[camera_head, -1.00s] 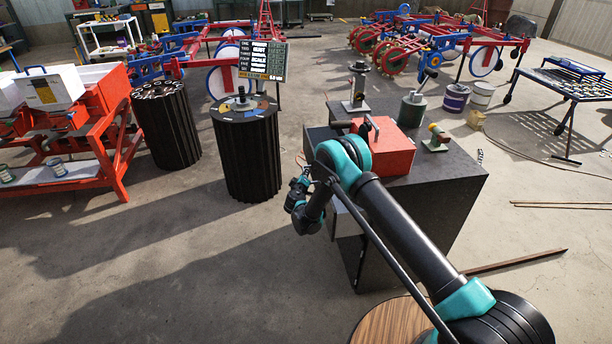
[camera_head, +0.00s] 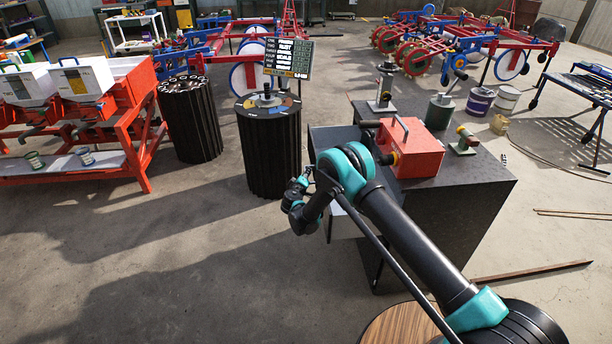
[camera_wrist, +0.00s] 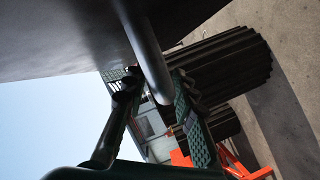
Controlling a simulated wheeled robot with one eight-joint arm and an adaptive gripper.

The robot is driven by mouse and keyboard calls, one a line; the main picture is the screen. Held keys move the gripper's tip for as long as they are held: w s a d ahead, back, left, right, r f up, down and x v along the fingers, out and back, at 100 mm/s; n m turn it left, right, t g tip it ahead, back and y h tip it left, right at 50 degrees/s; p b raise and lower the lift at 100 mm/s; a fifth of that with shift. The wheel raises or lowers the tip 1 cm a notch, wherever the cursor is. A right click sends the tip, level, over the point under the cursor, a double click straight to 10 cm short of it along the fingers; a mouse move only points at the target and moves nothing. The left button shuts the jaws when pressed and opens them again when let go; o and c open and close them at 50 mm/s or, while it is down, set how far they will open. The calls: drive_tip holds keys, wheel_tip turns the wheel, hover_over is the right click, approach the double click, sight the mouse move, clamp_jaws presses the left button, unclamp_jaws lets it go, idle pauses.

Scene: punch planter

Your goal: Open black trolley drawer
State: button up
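The black trolley (camera_head: 455,235) stands right of centre in the head view. Its light grey drawer (camera_head: 345,226) sticks out partway from its left side, partly hidden by my arm. My gripper (camera_head: 302,181) is at the drawer's outer end, small and partly hidden in this view. In the wrist view a smooth grey bar handle (camera_wrist: 147,45) runs from the dark drawer front (camera_wrist: 60,40) down between the fingers of my gripper (camera_wrist: 155,88). One finger lies on each side of the bar, and the gripper appears shut on it.
A red box (camera_head: 412,155), a green motor-like part (camera_head: 439,111) and a small vice-like part (camera_head: 464,141) are on the trolley top. Black ribbed drums (camera_head: 270,155) stand to the left. Open floor (camera_head: 200,260) lies in front of them.

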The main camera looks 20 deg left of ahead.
idle(0.3)
drive_tip(key=v, duration=1.2)
drive_tip(key=shift+a, duration=0.1)
